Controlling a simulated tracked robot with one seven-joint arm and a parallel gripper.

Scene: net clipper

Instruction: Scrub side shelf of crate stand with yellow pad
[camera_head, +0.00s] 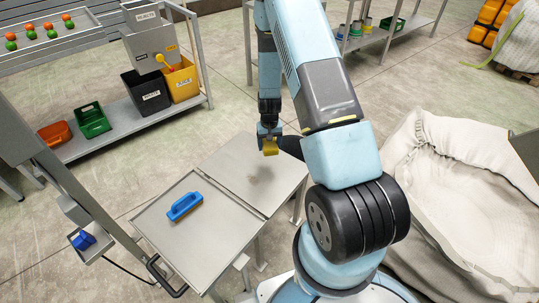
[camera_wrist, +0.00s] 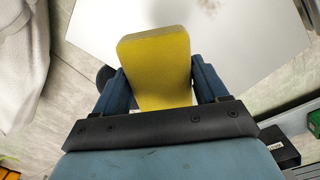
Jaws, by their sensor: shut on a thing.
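My gripper (camera_head: 268,138) is shut on the yellow pad (camera_head: 270,147). The pad also shows large in the wrist view (camera_wrist: 158,65), between the two blue fingers. The side shelf (camera_head: 228,160) is a flat grey metal plate below and beside the pad, with a brownish smudge (camera_head: 254,179) near its middle. In the wrist view the pale shelf (camera_wrist: 255,60) lies beyond the pad, with a dark smudge at the top edge. The pad looks held above the shelf, near its far edge; the exact gap cannot be told.
A tray-like top (camera_head: 150,215) joins the shelf on the left and bears a blue-handled tool (camera_head: 185,206). A large pale sack (camera_head: 440,190) stands at right. A rack (camera_head: 130,120) with black, yellow, green and orange bins stands at back left.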

